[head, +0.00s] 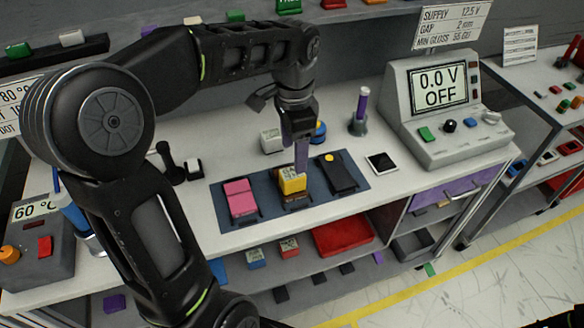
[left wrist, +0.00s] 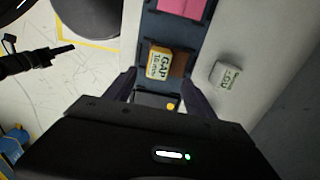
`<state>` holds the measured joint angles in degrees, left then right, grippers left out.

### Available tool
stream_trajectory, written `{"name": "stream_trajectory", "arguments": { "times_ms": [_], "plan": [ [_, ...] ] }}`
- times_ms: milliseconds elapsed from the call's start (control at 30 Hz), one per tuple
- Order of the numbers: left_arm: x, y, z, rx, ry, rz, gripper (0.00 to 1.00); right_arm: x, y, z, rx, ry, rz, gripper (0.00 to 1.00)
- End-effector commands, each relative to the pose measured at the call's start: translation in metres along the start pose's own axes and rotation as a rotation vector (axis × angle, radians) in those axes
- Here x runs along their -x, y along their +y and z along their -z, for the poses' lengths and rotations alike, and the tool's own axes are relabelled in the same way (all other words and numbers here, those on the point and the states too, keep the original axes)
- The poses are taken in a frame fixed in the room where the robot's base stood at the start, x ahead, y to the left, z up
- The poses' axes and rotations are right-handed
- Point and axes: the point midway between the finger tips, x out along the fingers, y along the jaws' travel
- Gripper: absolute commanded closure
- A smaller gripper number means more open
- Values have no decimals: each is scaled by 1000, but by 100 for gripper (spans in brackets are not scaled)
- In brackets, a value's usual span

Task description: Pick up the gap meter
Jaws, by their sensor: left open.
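The gap meter (head: 291,184) is a small yellow block with a white label reading "GAP". It sits on the middle place of a dark blue mat (head: 262,205), between a pink block (head: 240,198) and a black device with a yellow dot (head: 338,174). My left gripper (head: 301,163) points down just above the gap meter, partly in front of it. In the left wrist view the gap meter (left wrist: 159,64) shows just past the open fingertips (left wrist: 158,80), nothing between them held. I cannot tell whether a finger touches it.
A grey console (head: 450,115) reading "0.0 V OFF" stands at the right. A purple-handled tool (head: 360,110) stands upright behind the mat. A pale labelled block (head: 271,140) lies near the gripper. A red tray (head: 343,236) is on the shelf below.

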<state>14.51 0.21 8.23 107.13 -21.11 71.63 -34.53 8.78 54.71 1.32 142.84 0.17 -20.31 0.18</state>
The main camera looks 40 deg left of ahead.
Motion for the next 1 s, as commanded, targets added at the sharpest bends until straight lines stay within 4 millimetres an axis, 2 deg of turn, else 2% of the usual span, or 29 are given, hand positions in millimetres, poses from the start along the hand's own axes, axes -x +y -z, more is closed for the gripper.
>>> {"name": "stream_trajectory", "arguments": {
  "times_ms": [233,500,833,1000],
  "plan": [
    [-1,0,0,0,0,-1,36,0,0,-1,-1,-1,-1,64],
    [-24,0,0,1,-1,-1,36,2,0,-1,-1,-1,-1,64],
    [-27,0,0,1,0,0,36,2,0,-1,-1,-1,-1,64],
    [-43,0,-3,2,-3,-4,36,8,-2,-1,-2,-3,-3,64]
  ]
}}
